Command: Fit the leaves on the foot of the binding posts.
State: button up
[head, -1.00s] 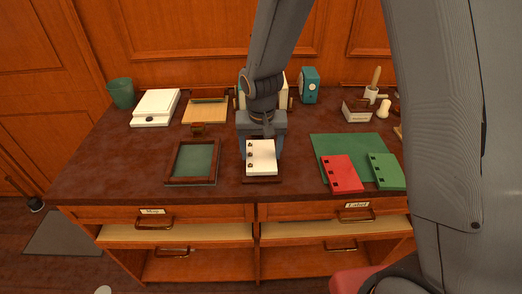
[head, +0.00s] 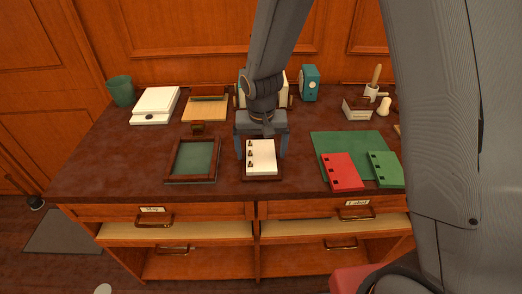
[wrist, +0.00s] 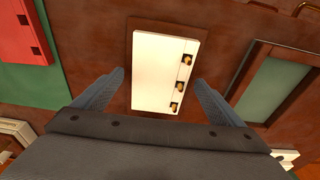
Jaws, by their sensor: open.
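A white block of leaves (head: 262,156) lies flat on a dark wooden foot (head: 262,178) at the front middle of the desk. In the wrist view the white leaves (wrist: 160,75) have brass binding posts (wrist: 181,87) showing in the holes along one edge; the foot's rim (wrist: 147,23) shows beyond them. My gripper (head: 262,150) is open, with one finger on each side of the white leaves; gaps show between fingers and leaves in the wrist view (wrist: 159,77). Red leaves (head: 342,172) and green leaves (head: 385,170) lie on the green mat (head: 348,143) to the right.
A framed tray with a green bed (head: 194,159) is close on the left. Behind stand a white boxy device (head: 156,104), a wooden board (head: 205,110), a green cup (head: 121,91), a teal box (head: 310,83) and a card holder (head: 357,110).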

jog(key=shift+r+p, duration=2.25)
jog(key=shift+r, duration=0.7)
